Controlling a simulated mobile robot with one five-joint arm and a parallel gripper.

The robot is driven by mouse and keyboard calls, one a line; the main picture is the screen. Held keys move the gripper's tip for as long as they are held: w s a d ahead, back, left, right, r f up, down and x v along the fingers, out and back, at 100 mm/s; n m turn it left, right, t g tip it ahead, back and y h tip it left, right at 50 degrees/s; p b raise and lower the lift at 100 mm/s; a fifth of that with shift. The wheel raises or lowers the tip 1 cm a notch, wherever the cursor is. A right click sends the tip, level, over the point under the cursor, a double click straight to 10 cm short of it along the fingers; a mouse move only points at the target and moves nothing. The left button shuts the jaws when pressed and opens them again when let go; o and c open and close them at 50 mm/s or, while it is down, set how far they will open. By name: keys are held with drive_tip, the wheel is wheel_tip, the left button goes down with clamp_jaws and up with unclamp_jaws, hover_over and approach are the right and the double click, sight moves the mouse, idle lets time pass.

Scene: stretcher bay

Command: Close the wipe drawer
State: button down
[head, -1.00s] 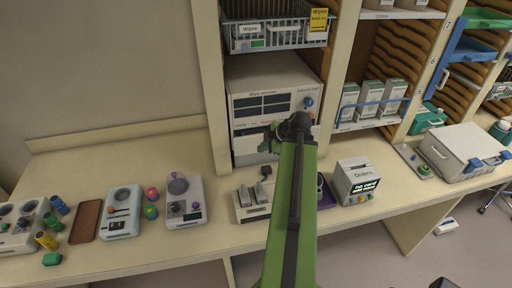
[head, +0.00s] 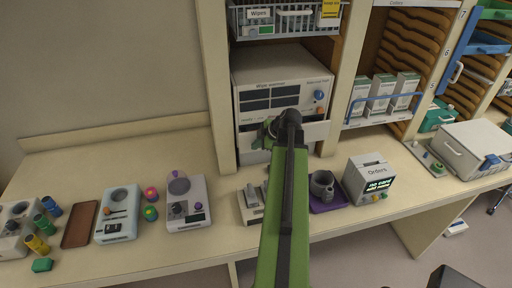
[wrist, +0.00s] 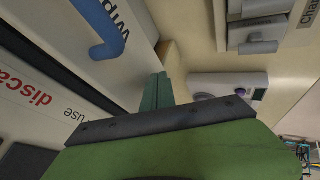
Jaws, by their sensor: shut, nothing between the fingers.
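The wipe warmer (head: 282,88), a white box with dark slots and a blue knob, stands in the shelf bay in the head view. A white front (head: 316,131) shows below its panel, partly hidden by my arm; I cannot tell from there how far the drawer is out. The wrist view shows a white lettered face (wrist: 40,45) with a blue handle (wrist: 105,38) close on the left. My gripper (head: 268,129) is at the lower front of the warmer. Its teal fingers (wrist: 155,92) are shut and empty, beside the white face; contact is unclear.
A wire basket marked Wipes (head: 285,18) hangs above the warmer. On the counter are a grey device (head: 250,208), a purple tray with a cup (head: 327,203) and the Orders box (head: 367,180). Bare counter (head: 110,150) lies to the left.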

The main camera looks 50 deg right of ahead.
sight(254, 138)
drive_tip(key=w+d, duration=0.1)
drive_tip(key=w, duration=0.1)
drive_tip(key=w+d, duration=0.1)
drive_tip(key=shift+w+d, duration=0.35)
drive_tip(key=shift+a+r, duration=0.1)
